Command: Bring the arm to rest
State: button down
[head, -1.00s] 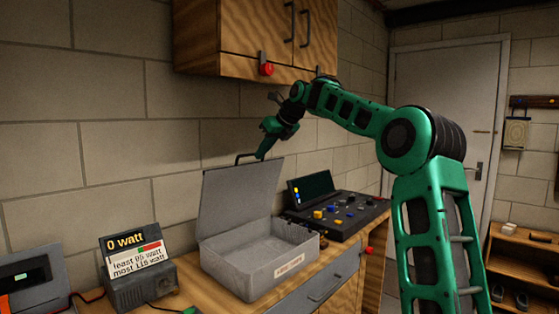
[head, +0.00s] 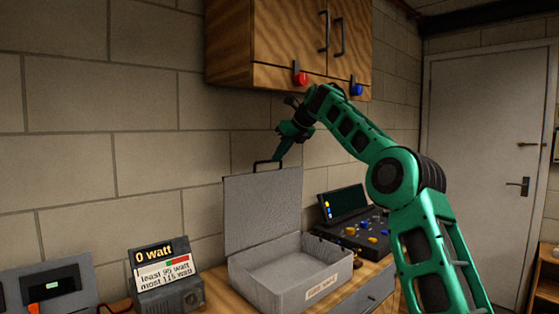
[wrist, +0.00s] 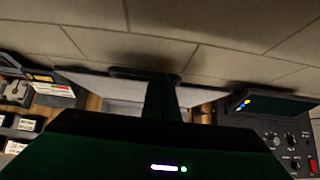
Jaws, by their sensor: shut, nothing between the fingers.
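My green arm reaches in from the right in the head view, over the workbench. My gripper (head: 280,155) points down just above the top edge of the raised lid of a grey metal case, close to the lid's black handle (head: 268,164). I cannot tell whether it touches the handle. The gripper looks shut, with nothing held. The case (head: 280,275) stands open and its visible inside is empty. In the wrist view the shut green finger (wrist: 162,100) hangs in front of the lid handle (wrist: 130,73).
A meter reading 0 watt (head: 165,275) stands left of the case. A dark control panel with knobs (head: 350,228) stands right of it. A white door (head: 490,150) is at the right.

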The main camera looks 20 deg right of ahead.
jog(key=shift+a, duration=0.35)
jog(key=s+d+f+n+g+h, duration=0.2)
jog(key=s+d+f+n, duration=0.35)
jog(key=s, duration=0.65)
jog(key=s+d+f+n+g+h, duration=0.15)
jog(key=s+d+f+n, duration=0.35)
jog(key=s, duration=0.7)
jog(key=s+d+f+n+g+h, duration=0.2)
jog(key=s+d+f+n, duration=0.35)
jog(key=s, duration=0.65)
jog(key=s+f+n, duration=0.3)
jog(key=s+f, duration=0.3)
jog(key=s, duration=0.3)
jog(key=s+a+f+n+g+y, duration=0.1)
jog(key=s+f+n, duration=0.1)
jog(key=s+f, duration=0.4)
jog(key=s+a+f+n+g+y, duration=0.1)
jog(key=s+f+n, duration=0.2)
jog(key=s, duration=1.1)
notch_tip(320, 180, down, 3)
jog(key=shift+f+n, duration=0.2)
jog(key=shift+n, duration=0.1)
jog(key=shift+g, duration=0.25)
